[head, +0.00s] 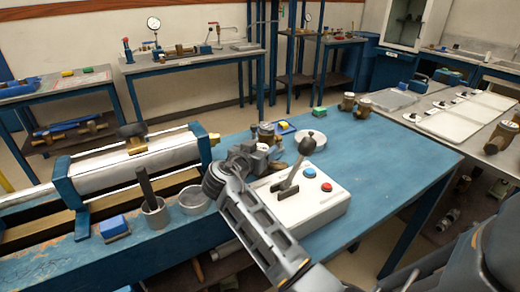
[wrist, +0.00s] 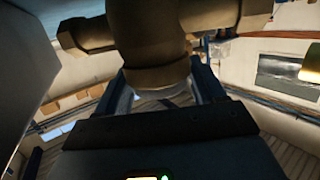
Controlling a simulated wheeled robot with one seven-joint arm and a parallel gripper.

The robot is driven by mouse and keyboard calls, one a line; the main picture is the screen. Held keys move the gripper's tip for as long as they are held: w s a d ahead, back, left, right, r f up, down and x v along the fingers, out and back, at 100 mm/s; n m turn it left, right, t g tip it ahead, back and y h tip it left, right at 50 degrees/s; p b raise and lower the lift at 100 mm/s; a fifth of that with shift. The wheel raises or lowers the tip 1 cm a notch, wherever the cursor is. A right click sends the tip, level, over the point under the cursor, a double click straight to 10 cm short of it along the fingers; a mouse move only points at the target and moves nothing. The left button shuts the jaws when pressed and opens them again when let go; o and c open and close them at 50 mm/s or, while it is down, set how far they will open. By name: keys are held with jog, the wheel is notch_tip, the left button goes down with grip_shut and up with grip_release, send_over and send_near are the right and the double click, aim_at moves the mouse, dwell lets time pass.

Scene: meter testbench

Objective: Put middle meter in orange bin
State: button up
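A brass meter (head: 267,134) is on the blue table behind the control box. My gripper (head: 258,150) is right at it, partly hidden by my own wrist. In the wrist view a large brass meter body (wrist: 155,40) with side pipe ends fills the top. The dark gripper body is below it, and the fingers (wrist: 160,88) show on either side of its lower part. I cannot tell whether they press on it. Two more brass meters (head: 348,101) (head: 362,108) stand at the table's far edge. I see no orange bin.
A white control box (head: 318,205) with a lever and red and blue buttons stands close beside my arm. A test bench (head: 150,165) with a clamped meter is at left. The blue tabletop (head: 395,160) is clear at right.

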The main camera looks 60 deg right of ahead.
jog(key=o, duration=0.4)
jog(key=shift+o, duration=0.2)
